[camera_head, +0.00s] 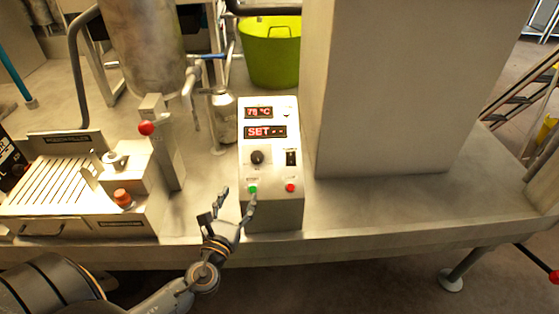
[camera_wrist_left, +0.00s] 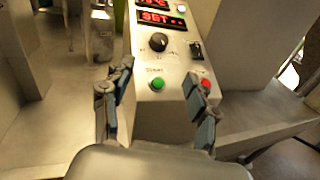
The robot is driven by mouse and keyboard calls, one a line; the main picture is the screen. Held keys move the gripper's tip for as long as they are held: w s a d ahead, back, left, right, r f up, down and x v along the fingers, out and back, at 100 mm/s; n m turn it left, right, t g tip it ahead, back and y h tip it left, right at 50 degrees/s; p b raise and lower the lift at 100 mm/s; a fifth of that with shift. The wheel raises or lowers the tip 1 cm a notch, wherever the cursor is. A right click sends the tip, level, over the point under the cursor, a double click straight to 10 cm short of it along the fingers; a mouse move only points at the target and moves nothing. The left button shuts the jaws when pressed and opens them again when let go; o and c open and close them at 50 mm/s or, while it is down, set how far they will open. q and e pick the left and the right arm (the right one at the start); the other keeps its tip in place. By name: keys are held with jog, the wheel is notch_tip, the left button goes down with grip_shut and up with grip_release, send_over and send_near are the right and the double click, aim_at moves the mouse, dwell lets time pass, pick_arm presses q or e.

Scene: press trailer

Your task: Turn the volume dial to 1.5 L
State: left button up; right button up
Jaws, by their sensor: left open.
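The volume dial is a dark round knob (camera_head: 257,157) on the sloped face of a white control box (camera_head: 272,212). It also shows in the left wrist view (camera_wrist_left: 158,41), beyond the fingers. The scale marks around the dial are too small to read. My left gripper (camera_head: 229,200) is open and empty at the front of the box, below the dial and apart from it. My right gripper is not in view.
A green button (camera_head: 252,189) and a red button (camera_head: 290,187) sit below the dial, close to my left fingers. A black switch (camera_head: 291,157) is right of the dial. A red-knobbed lever (camera_head: 146,128) stands left, and a large pillar (camera_head: 400,90) stands right.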

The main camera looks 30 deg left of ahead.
pick_arm(q)
jog(key=p, duration=0.1)
send_near(256, 159)
jog(key=p+x, duration=0.1)
jog(key=x, duration=0.6)
jog(key=shift+r, duration=0.1)
jog(key=shift+w+a, duration=0.2)
jog(key=shift+w, duration=0.45)
jog(key=c, duration=1.2)
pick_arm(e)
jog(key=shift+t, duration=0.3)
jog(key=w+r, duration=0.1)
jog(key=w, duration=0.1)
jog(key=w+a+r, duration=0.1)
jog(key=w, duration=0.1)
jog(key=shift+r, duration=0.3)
